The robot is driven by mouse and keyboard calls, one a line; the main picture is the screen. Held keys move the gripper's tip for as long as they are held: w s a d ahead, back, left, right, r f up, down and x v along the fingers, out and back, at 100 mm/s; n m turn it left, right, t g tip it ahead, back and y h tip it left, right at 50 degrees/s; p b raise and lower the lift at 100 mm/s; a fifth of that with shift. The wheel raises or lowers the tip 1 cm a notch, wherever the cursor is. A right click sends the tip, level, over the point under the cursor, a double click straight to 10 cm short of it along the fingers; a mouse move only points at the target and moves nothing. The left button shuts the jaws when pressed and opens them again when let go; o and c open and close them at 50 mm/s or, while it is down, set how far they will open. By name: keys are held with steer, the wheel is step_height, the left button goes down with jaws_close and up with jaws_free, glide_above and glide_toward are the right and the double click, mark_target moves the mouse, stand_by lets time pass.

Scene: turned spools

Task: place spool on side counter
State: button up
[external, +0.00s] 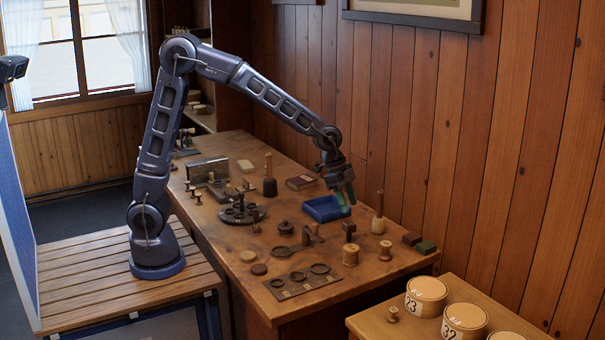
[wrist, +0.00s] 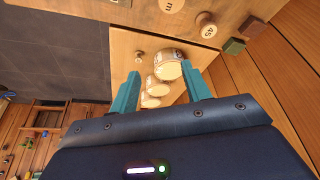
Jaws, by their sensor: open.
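My gripper (external: 346,194) is open and empty, above the workbench by the blue tray. In the wrist view my gripper's teal fingers (wrist: 161,74) are spread with nothing held between them. A small wooden spool (external: 392,313) stands upright on the side counter (external: 374,325), left of the tubs. It also shows in the wrist view (wrist: 140,57), on the side counter (wrist: 122,45).
Lidded round tubs (external: 426,295) with number labels fill the right of the side counter. The workbench (external: 330,280) holds a blue tray (external: 322,210), a tool carousel (external: 241,212), a plate with rings (external: 303,281) and a dark green block (external: 426,247). A wood-panelled wall runs behind.

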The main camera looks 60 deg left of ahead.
steer(key=s+a+r+n+t+y, duration=0.1)
steer(key=s+a+r+n, duration=0.2)
steer(key=s+a+r, duration=0.55)
steer(key=s+a+r+n+t+y, duration=0.1)
steer(key=s+a+r+n, duration=0.25)
steer(key=a, duration=1.05)
steer(key=s+a+n+y, duration=0.1)
steer(key=s+a+n, duration=0.1)
steer(key=s+a, duration=0.5)
steer(key=s+a+f+n, duration=0.1)
steer(key=s+a+n, duration=0.2)
steer(key=s+a, duration=0.4)
steer(key=s, duration=0.4)
steer(key=shift+s+f+y, duration=0.15)
steer(key=shift+s+y, duration=0.05)
steer(key=shift+y, duration=0.2)
